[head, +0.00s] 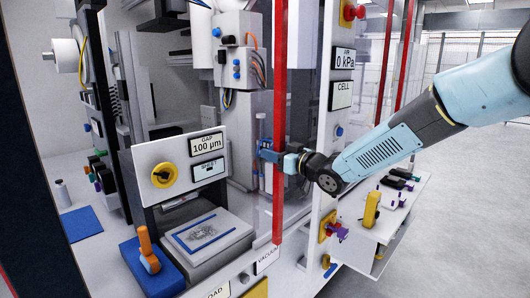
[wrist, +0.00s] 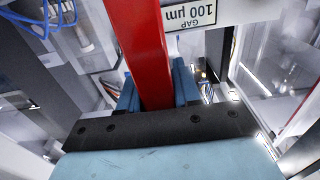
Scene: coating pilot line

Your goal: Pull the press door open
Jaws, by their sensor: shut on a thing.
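A tall red upright bar (head: 279,70) runs along the edge of what looks like the clear press door (head: 302,110). My gripper (head: 272,157) has its blue fingers around this bar at about mid-height, reaching in from the right. In the wrist view the red bar (wrist: 142,50) passes between the two blue fingers (wrist: 157,92), which are shut on it. The press with its grey column stands behind and left of the bar. I cannot tell from these frames how far the door stands open.
A side shelf (head: 376,222) with small tools lies under my arm. Open floor is at right.

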